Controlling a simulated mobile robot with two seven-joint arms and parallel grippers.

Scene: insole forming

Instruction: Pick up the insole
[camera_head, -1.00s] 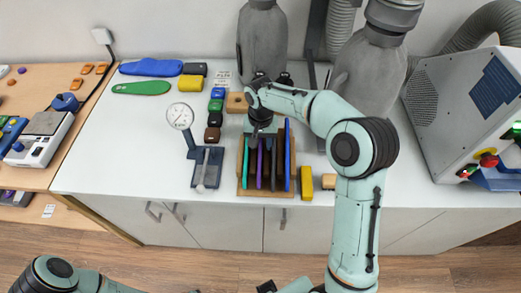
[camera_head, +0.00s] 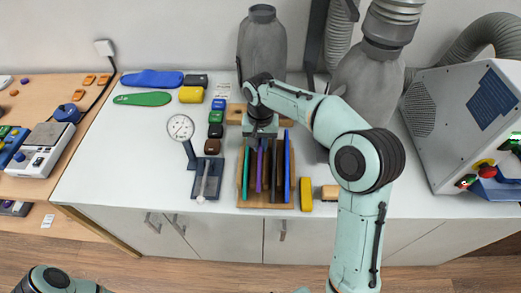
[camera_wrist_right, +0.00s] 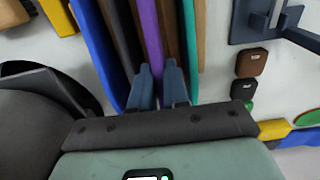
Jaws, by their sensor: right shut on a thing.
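Several thin upright slabs stand side by side in a wooden rack (camera_head: 281,204) on the white table: green, purple, brown and blue. My right gripper (camera_head: 261,138) points down at the rack's far part. In the right wrist view its two fingers (camera_wrist_right: 159,82) are closed on the edge of the purple slab (camera_wrist_right: 149,32), which also shows in the head view (camera_head: 259,170). The slab still stands in line with its neighbours; its lower edge is hidden. A blue insole shape (camera_head: 152,78) and a green one (camera_head: 142,99) lie flat at the table's back left. My left gripper is out of view.
A dial gauge (camera_head: 180,127) on a stand is left of the rack. Small coloured blocks stand behind it. A yellow block (camera_head: 306,194) is right of the rack. Grey bottle-shaped columns (camera_head: 262,45) rise behind. A grey machine (camera_head: 465,125) stands far right.

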